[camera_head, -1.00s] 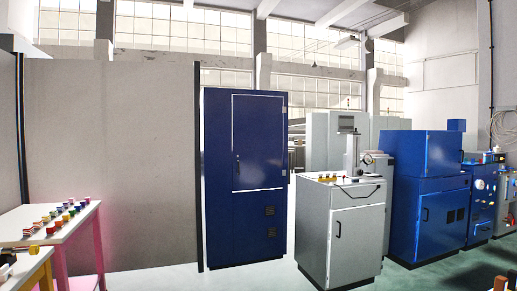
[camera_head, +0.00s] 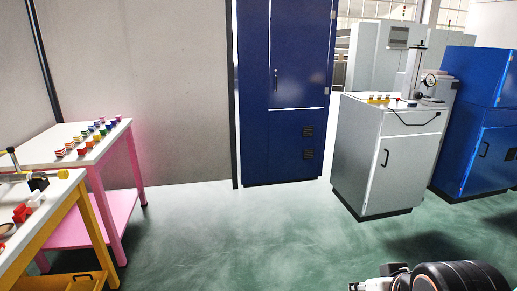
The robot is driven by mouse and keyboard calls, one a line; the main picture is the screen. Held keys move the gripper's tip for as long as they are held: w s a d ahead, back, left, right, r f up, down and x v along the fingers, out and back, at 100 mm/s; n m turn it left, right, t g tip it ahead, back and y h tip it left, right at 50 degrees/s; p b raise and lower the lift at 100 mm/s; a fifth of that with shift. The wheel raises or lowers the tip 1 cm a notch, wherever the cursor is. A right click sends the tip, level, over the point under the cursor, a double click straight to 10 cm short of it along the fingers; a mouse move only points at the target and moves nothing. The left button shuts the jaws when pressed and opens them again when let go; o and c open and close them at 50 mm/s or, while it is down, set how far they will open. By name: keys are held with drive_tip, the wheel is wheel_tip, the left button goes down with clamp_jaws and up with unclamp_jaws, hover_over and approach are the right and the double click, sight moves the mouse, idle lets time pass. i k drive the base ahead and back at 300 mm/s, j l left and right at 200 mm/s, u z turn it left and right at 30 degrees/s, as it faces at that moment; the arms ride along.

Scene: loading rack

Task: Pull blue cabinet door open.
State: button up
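A tall dark blue cabinet (camera_head: 256,125) stands against the grey wall panel, a little right of the middle of the view; its top is cut off by the frame. Its door (camera_head: 300,60) looks shut, outlined by a light seam, with a small dark handle (camera_head: 275,80) on the left side. Two dark vents show below the door. A second, lower blue cabinet (camera_head: 480,150) stands at the right edge, its lower door shut with a black handle (camera_head: 484,149). Part of my arm shows at the bottom right, well in front of both cabinets. My gripper's fingers are not visible.
A grey cabinet (camera_head: 365,150) with a device on top stands between the blue cabinets. A pink-legged table (camera_head: 65,142) with coloured pieces and a yellow-framed table (camera_head: 45,210) are at the left. The green floor (camera_head: 225,240) before the tall cabinet is clear.

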sight(299, 30)
drive_tip(key=i+u, duration=0.2)
drive_tip(key=i, duration=1.95)
drive_tip(key=i+j+z, duration=0.1)
drive_tip(key=i, duration=2)
